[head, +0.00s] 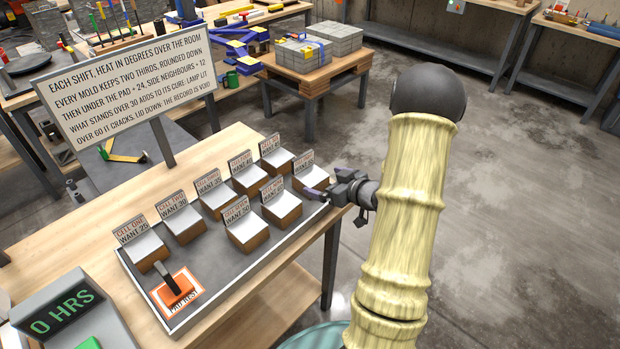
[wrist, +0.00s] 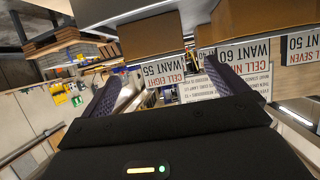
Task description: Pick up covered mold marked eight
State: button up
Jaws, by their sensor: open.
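The mold marked eight (head: 310,180) is a brown block with a pale top and an upright label, at the far right end of the grey tray (head: 215,290). In the wrist view its label, CELL EIGHT WANT 55 (wrist: 160,77), appears left of centre, with its brown block (wrist: 150,38) above. My gripper (head: 321,194) is at the tray's right edge, beside this mold in the head view. In the wrist view my gripper (wrist: 175,88) has its fingers spread, with nothing held between them. Whether a finger touches the mold cannot be told.
The neighbouring mold marked WANT 60 (head: 282,207) sits close by, and the one marked WANT 50 (head: 248,236) further along. Several more molds stand in the back row. A sign (head: 125,85) stands behind.

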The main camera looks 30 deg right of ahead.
aim_at(313, 176)
jog(key=shift+w+f, duration=0.1)
jog(key=shift+w, duration=0.15)
jog(key=shift+w, duration=0.1)
jog(key=x, duration=0.5)
jog(key=shift+w+d+p, duration=0.1)
jog(key=shift+p, duration=0.3)
jog(key=c, duration=1.5)
notch_tip(313, 176, up, 10)
jog(key=shift+r, duration=0.1)
